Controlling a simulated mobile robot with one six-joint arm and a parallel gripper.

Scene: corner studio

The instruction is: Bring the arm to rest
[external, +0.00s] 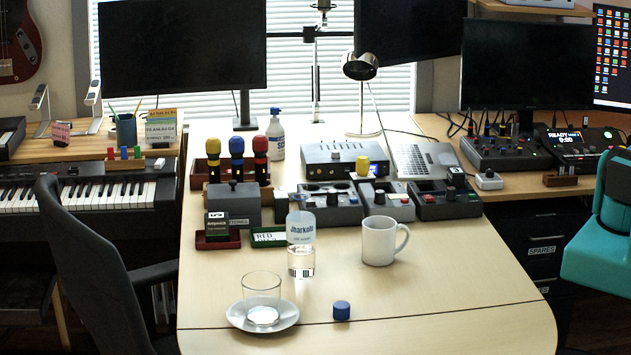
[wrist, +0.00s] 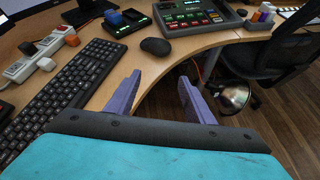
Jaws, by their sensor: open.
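My gripper (wrist: 160,82) shows in the wrist view with its two purple fingers spread apart and nothing between them. It hangs over the curved edge of a wooden desk (wrist: 112,88), with floor below the right finger. A black keyboard (wrist: 62,95) lies to the left of the fingers, and a black mouse (wrist: 155,46) lies beyond them. In the external view only a teal part of my arm shows at the right edge; my fingers are out of that picture.
A power strip (wrist: 40,53) and a control panel (wrist: 198,14) lie on the desk. A dark chair (wrist: 268,58) stands at right. In the external view, the centre table (external: 440,290) holds a mug (external: 384,241), a bottle (external: 301,238) and a glass (external: 262,300) on a saucer (external: 236,316).

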